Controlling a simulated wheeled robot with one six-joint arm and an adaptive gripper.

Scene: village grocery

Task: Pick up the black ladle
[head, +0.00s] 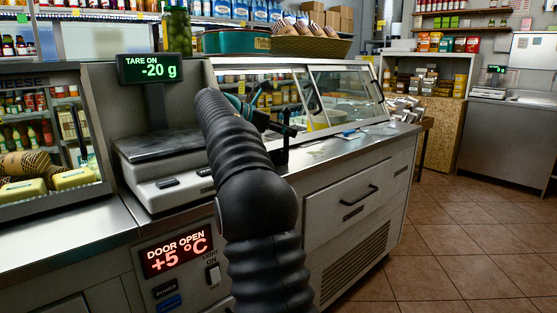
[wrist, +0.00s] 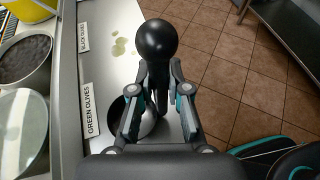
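In the wrist view a black ladle shows as a large round black end (wrist: 156,40) with a black shaft running down from it between my fingers. A dark round bowl shape lies lower, over the steel counter, partly hidden by my left finger; I cannot tell for sure that it is part of the ladle. My gripper (wrist: 160,80) has its two teal-padded fingers on either side of the shaft, with narrow gaps, and looks open. In the head view my gripper (head: 285,130) is over the counter by the glass case, and the ladle cannot be made out.
The steel counter (wrist: 112,65) carries "GREEN OLIVES" (wrist: 89,110) and "BLACK OLIVES" labels. Round tubs (wrist: 22,60) sit at the left. In the head view a scale (head: 160,160) stands left of my arm, and the sliding glass (head: 340,95) is behind my gripper. Tiled floor lies right.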

